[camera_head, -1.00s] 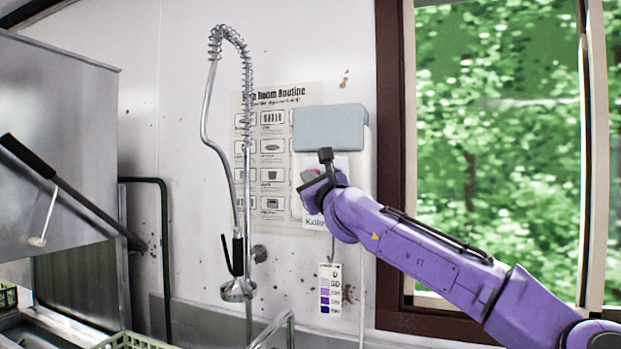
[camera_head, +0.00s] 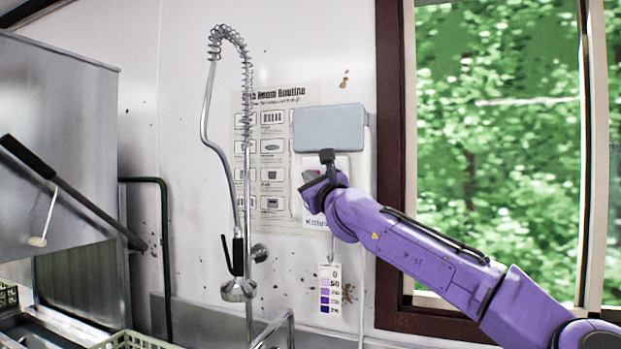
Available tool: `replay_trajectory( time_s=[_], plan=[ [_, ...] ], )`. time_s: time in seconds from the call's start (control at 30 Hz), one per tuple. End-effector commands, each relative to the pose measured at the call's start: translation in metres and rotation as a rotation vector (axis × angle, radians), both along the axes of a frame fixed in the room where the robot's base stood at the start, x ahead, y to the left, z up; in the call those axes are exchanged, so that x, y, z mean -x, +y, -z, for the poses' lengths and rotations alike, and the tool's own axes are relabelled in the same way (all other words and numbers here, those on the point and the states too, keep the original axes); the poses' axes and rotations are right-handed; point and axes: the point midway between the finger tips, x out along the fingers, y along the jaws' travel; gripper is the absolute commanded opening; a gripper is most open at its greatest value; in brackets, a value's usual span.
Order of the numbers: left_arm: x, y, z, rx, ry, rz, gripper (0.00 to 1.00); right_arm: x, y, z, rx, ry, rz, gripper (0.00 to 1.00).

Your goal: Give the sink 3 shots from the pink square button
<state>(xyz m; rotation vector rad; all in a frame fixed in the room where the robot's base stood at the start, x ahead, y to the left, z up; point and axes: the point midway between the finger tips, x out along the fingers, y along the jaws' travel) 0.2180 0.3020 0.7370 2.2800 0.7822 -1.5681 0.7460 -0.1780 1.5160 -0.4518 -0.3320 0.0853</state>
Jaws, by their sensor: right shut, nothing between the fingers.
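A dispenser with a grey-blue top box (camera_head: 329,128) hangs on the wall left of the window. A white panel with a partly readable label (camera_head: 314,220) shows below the box. A small pinkish-red patch shows beside my gripper on that panel; I cannot tell its shape, as my gripper covers most of it. My right gripper (camera_head: 312,187) is shut and empty, right in front of the panel. I cannot tell whether it touches. The sink is mostly out of view at the bottom; its tap (camera_head: 274,328) shows. My left gripper is not in view.
A spring-hose sprayer (camera_head: 238,289) hangs left of the dispenser, before a wall poster (camera_head: 270,150). A colour strip card (camera_head: 330,288) hangs under the dispenser. A steel dish machine (camera_head: 60,150) stands left, and a green crate (camera_head: 130,341) sits at the bottom edge.

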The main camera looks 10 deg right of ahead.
Motion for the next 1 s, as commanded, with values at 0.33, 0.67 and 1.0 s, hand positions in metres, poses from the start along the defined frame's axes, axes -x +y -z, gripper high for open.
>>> replay_trajectory(
  time_s=[0.33, 0.67, 1.0],
  plan=[
    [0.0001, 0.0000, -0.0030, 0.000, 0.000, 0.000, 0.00, -0.0035, -0.0027, -0.0007, 0.000, 0.000, 0.001, 0.00],
    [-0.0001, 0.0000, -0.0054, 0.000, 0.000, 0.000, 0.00, -0.0070, -0.0056, -0.0005, -0.001, 0.000, 0.002, 0.00],
    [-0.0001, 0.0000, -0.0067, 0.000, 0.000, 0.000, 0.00, -0.0094, -0.0076, 0.0004, -0.001, 0.001, 0.003, 0.00]
  ],
)
